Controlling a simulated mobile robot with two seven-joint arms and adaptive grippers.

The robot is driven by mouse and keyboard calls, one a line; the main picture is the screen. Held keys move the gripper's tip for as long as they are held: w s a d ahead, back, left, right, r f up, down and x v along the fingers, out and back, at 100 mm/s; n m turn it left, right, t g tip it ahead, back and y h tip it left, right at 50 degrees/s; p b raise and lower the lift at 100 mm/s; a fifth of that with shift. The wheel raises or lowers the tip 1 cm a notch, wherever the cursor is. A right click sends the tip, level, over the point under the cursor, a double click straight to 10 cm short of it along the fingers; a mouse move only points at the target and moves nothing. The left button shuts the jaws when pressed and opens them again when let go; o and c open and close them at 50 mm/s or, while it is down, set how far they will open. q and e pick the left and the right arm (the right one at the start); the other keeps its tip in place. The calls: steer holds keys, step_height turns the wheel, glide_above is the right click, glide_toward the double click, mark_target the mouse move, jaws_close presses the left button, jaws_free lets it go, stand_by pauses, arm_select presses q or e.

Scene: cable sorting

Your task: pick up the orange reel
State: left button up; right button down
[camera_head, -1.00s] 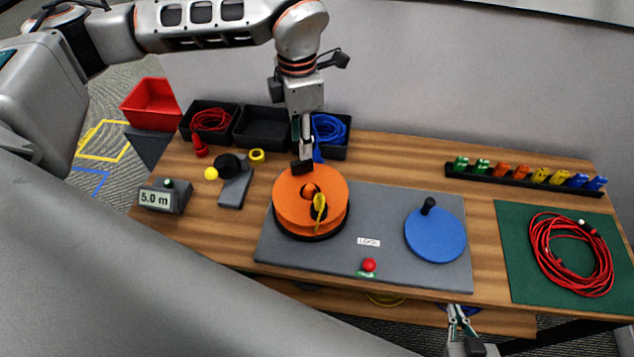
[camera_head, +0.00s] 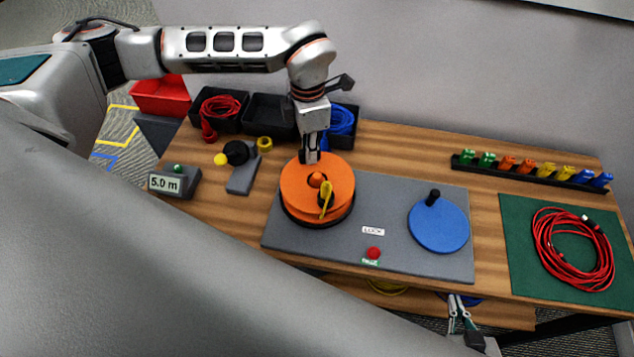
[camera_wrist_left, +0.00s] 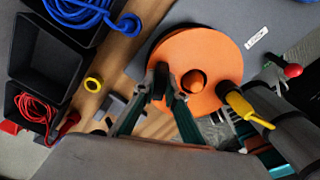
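The orange reel (camera_head: 300,186) lies flat on a black base on the grey board (camera_head: 395,190), with an orange knob and a yellow-handled part on top. My left gripper (camera_head: 310,159) points down at the reel's back edge.
A blue disc (camera_head: 437,232) with a black handle and a red button (camera_head: 374,253) are on the board. Red cable (camera_head: 553,240) lies on a green mat. Bins stand behind left, one with blue cable (camera_head: 341,120). A connector rack (camera_head: 530,172) is at the back right.

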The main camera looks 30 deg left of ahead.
arm_select(q)
jaws_close()
step_height(320, 180, up, 20)
steer(key=shift+b, duration=0.45)
steer(key=shift+s, duration=0.1)
stand_by(0.9)
